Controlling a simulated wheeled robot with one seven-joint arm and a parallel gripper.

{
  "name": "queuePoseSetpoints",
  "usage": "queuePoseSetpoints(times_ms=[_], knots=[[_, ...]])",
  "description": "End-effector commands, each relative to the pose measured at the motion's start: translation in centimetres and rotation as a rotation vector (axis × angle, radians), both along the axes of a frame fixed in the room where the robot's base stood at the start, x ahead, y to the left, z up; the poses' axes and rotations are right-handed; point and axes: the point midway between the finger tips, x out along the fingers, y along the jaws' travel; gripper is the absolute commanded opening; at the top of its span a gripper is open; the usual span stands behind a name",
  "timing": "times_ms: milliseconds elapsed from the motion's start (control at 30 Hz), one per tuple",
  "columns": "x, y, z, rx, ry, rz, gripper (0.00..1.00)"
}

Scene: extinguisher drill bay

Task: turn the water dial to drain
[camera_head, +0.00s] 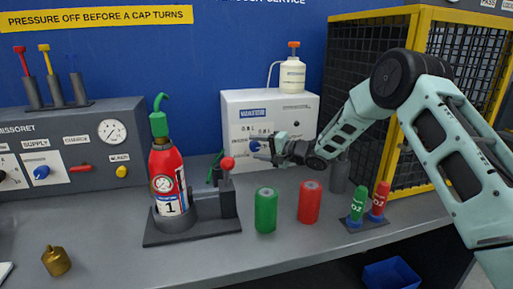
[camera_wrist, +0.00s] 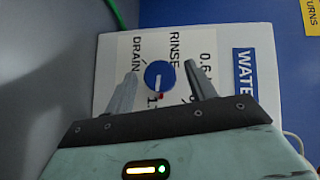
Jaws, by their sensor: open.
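The blue water dial (camera_wrist: 159,76) is on the front of a white box (camera_head: 240,108). Its white mark points down in the wrist view, towards a small red spot and a partly hidden label starting with "1". The DRAIN label (camera_wrist: 138,54) is up and left of the dial, with RINSE above it and "0.6" to the right. My gripper (camera_wrist: 162,70) is open, with one finger on each side of the dial and gaps visible between. In the head view my gripper (camera_head: 262,152) is at the box front and partly covers the dial.
A red extinguisher (camera_head: 168,182) on a dark stand with a red-knobbed lever is left of my gripper. Green (camera_head: 266,211) and red (camera_head: 309,203) cylinders stand in front of the box. A yellow-framed cage (camera_head: 375,90) is close on the right. A white bottle (camera_head: 292,75) tops the box.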

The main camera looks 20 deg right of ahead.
Motion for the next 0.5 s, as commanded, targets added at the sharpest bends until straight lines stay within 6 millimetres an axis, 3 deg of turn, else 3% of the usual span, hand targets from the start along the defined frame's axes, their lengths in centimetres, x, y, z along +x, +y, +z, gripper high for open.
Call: queuePoseSetpoints(times_ms=[400, 433, 500], knots=[[0.73, 0.71, -0.14, 0.001, 0.001, -0.001, 0.55], [0.73, 0.70, -0.14, 0.001, 0.001, -0.001, 0.53], [0.72, 0.71, -0.14, 0.001, 0.001, -0.001, 0.33]])
